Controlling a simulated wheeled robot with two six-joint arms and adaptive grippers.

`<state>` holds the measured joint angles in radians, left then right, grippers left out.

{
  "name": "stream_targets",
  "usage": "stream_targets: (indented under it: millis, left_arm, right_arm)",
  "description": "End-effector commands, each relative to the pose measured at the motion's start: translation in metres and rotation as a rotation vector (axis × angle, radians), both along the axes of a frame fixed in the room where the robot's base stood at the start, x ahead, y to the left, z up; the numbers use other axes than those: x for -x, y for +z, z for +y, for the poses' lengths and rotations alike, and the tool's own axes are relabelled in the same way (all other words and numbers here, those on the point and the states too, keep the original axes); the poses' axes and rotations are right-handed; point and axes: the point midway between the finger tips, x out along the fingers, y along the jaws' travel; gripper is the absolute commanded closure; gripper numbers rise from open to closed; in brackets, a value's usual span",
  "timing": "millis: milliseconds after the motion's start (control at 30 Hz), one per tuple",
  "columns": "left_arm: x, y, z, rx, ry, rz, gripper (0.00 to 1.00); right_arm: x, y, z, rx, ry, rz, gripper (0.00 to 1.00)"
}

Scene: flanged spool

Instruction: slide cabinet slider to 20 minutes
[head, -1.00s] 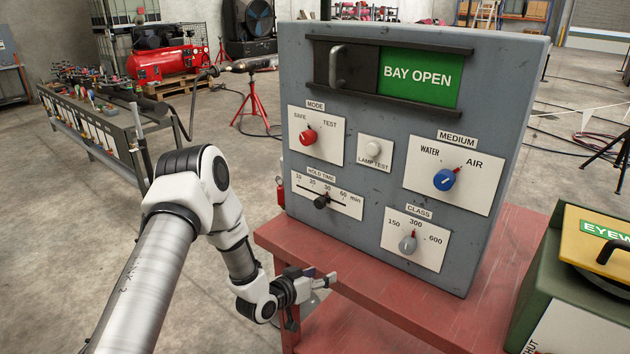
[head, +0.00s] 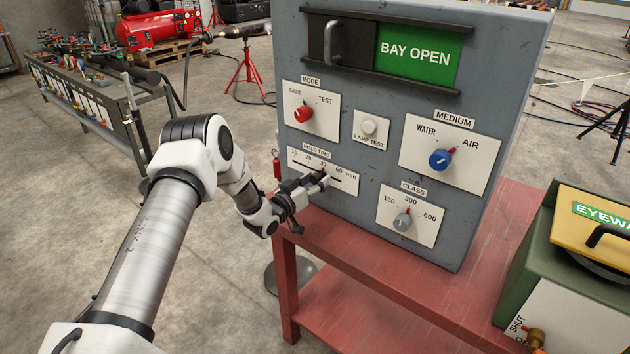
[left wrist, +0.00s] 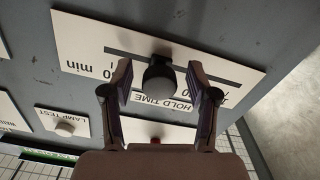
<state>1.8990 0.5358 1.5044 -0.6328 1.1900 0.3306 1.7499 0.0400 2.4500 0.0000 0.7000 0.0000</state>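The hold time slider plate (head: 347,184) is white, with a dark slot and a minute scale, low on the left of the grey cabinet's front. Its black slider knob (left wrist: 160,76) shows in the left wrist view, in the slot. In the head view the knob is mostly hidden by my gripper, near the 30 mark. My left gripper (head: 321,180) is at the plate. In the left wrist view its two fingers (left wrist: 160,84) stand on either side of the knob, with a narrow gap on each side. My right gripper is not in view.
The grey cabinet (head: 385,255) stands on a red table (head: 480,275). Near the slider are the red mode knob (head: 302,113), lamp test button (head: 368,127), blue medium knob (head: 440,159) and grey class knob (head: 402,222). A green box with a yellow lid (head: 590,240) is at right.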

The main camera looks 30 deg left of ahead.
Motion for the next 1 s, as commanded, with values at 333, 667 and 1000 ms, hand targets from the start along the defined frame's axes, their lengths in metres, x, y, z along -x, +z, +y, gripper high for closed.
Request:
stream_targets:
  millis: [333, 667, 1000]
  left_arm:
    - [0.0, -0.001, 0.001, 0.0, 0.0, 0.0, 1.0]
    - [-0.004, -0.002, 0.05, -0.002, 0.002, -0.004, 1.0]
    - [-0.004, 0.0, 0.053, -0.001, 0.0, 0.001, 0.6]
  right_arm:
    - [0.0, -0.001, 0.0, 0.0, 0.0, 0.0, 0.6]
    - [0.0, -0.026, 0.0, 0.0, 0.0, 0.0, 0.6]
    - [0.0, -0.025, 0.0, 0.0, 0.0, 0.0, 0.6]
